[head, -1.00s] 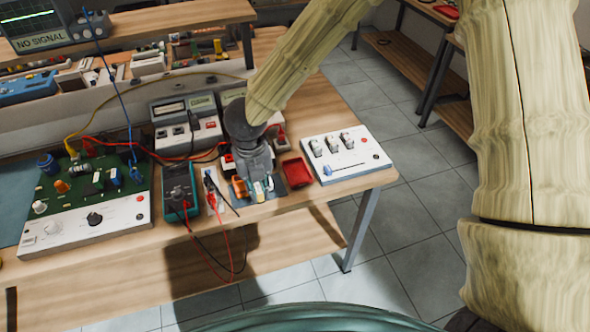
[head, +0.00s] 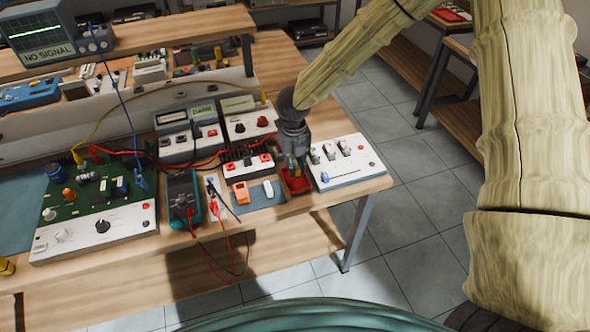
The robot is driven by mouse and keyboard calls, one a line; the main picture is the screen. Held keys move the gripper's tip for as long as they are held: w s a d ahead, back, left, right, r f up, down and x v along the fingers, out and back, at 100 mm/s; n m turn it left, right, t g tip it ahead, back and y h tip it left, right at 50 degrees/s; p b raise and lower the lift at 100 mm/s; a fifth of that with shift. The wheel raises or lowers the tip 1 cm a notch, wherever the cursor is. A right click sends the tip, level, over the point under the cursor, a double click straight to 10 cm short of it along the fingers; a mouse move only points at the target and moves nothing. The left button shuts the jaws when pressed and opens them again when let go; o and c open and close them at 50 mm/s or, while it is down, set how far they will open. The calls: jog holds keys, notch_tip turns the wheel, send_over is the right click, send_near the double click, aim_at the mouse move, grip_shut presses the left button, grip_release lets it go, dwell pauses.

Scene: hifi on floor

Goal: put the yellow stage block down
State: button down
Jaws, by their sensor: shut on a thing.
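My gripper (head: 294,163) points down over the small red tray (head: 297,185) near the right end of the bench. It is shut on the yellow stage block, of which only a little yellow shows between the fingers. The block is low at the tray; I cannot tell whether it touches the tray floor. An orange block (head: 241,193) and a white block (head: 268,189) stand on the blue mat (head: 262,202) just left of the tray.
A white panel with switches and a slider (head: 345,162) stands close to the right of the tray. A white unit with red terminals (head: 248,167) is to the left, beside a multimeter (head: 184,199) with leads. A green circuit board (head: 95,190) is further left. The bench's front edge is near.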

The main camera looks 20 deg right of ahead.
aim_at(294, 163)
jog(key=shift+f+p, duration=0.65)
jog(key=shift+f, duration=1.1)
jog(key=shift+f, duration=0.15)
jog(key=c, duration=1.7)
grip_release()
notch_tip(294, 163, up, 12)
jog(key=b, duration=0.3)
jog(key=shift+a+r, duration=0.1)
jog(key=shift+r, duration=0.1)
